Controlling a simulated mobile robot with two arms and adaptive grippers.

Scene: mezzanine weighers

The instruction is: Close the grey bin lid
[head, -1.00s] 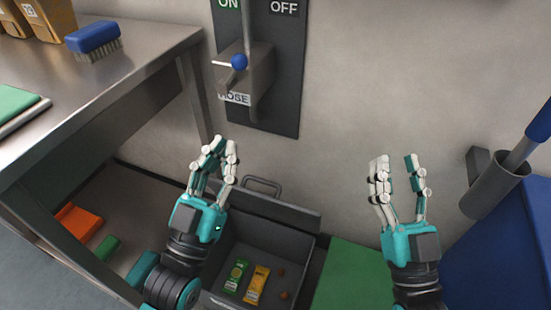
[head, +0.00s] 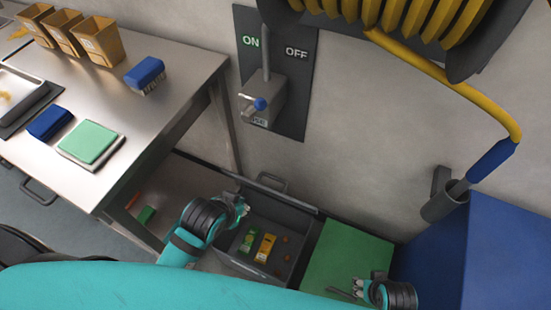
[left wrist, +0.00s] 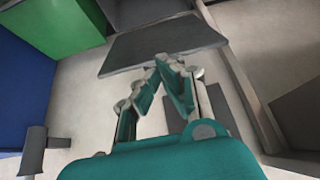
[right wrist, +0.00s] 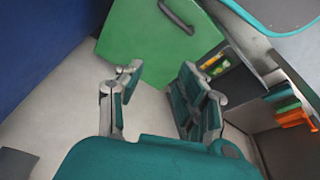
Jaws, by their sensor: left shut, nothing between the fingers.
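The grey bin (head: 229,261) stands open on the floor beside the steel table. Its lid (head: 297,201) is raised at the back, against the wall, with a handle (head: 272,178) at its top. My left gripper (head: 240,205) is shut and empty at the bin's left rear, near the lid. In the left wrist view its closed fingertips (left wrist: 165,62) point at a dark grey panel (left wrist: 165,42), seemingly the lid; contact cannot be told.
Green and yellow packets (head: 265,248) and small brown pieces lie in the grey bin. A closed green bin (head: 345,250) adjoins it, then a blue bin (head: 505,240). The steel table (head: 180,110) is at left; a hose nozzle sits in a holder (head: 443,207) at right.

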